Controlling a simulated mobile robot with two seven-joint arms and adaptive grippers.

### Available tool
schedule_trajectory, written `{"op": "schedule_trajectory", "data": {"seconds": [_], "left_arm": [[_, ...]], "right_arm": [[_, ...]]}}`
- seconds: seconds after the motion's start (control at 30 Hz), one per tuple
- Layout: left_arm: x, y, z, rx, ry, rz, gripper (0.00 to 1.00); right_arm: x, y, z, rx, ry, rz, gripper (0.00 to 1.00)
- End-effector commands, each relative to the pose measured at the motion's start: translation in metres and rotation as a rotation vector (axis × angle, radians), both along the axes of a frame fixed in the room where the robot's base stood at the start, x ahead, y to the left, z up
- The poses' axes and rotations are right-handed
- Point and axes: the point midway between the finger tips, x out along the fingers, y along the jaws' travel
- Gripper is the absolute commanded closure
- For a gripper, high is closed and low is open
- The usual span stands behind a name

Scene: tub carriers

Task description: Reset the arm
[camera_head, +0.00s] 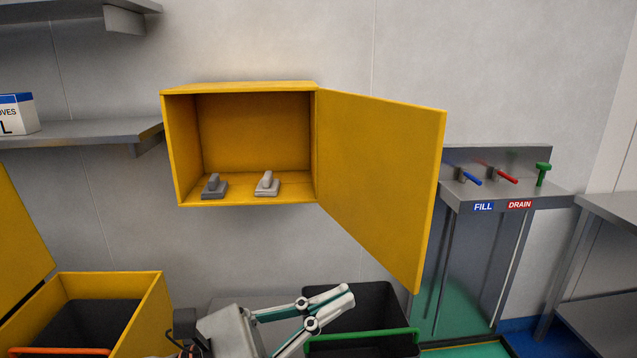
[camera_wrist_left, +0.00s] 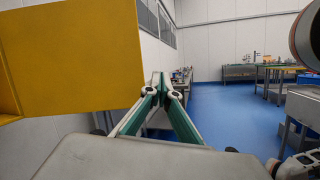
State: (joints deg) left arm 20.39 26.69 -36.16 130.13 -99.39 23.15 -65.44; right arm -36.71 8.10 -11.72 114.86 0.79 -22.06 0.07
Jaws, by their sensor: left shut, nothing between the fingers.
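My left gripper (camera_head: 346,294) is at the bottom middle of the head view, pointing right. It is in front of and below the yellow wall cabinet, near the black tub with the green handle, and touches neither the cabinet nor its door as far as I can see. In the left wrist view its fingers (camera_wrist_left: 161,82) meet at the tips, shut with nothing between them. My right gripper does not show clearly in either view.
The yellow cabinet (camera_head: 240,87) stands open, its door (camera_head: 380,180) swung right; two grey handled blocks (camera_head: 214,187) (camera_head: 267,184) sit inside. A black tub (camera_head: 375,300) with a green handle (camera_head: 362,337) is below. A sink stand (camera_head: 500,200) with levers is right.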

Motion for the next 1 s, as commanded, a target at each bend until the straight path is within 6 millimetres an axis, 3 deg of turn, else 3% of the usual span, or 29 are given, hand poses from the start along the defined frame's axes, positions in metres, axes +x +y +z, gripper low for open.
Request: {"op": "schedule_trajectory", "data": {"seconds": [0.17, 0.27, 0.47, 0.67, 0.8, 0.87, 0.9, 1.0], "left_arm": [[0.035, 0.04, -0.033, -0.4, 0.599, -0.028, 1.0], [0.056, 0.07, -0.071, -0.648, 0.922, -0.025, 1.0], [0.07, 0.134, -0.185, -1.188, 1.504, 0.028, 1.0], [0.035, 0.183, -0.31, -1.719, 1.904, 0.122, 1.0], [-0.012, 0.206, -0.387, -2.086, 2.08, 0.204, 1.0], [-0.033, 0.212, -0.413, -2.225, 2.126, 0.238, 1.0], [-0.046, 0.216, -0.428, 2.277, -2.117, -0.253, 1.0], [-0.074, 0.221, -0.454, 2.222, -1.957, -0.267, 1.0]], "right_arm": [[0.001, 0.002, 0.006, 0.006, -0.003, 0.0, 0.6], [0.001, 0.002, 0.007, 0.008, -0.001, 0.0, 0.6], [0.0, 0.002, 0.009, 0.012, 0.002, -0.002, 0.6], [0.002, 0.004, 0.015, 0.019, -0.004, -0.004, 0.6], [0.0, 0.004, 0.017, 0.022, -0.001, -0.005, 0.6], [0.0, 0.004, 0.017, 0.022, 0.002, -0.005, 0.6], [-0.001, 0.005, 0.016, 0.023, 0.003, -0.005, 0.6], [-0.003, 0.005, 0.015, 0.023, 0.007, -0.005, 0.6]]}}
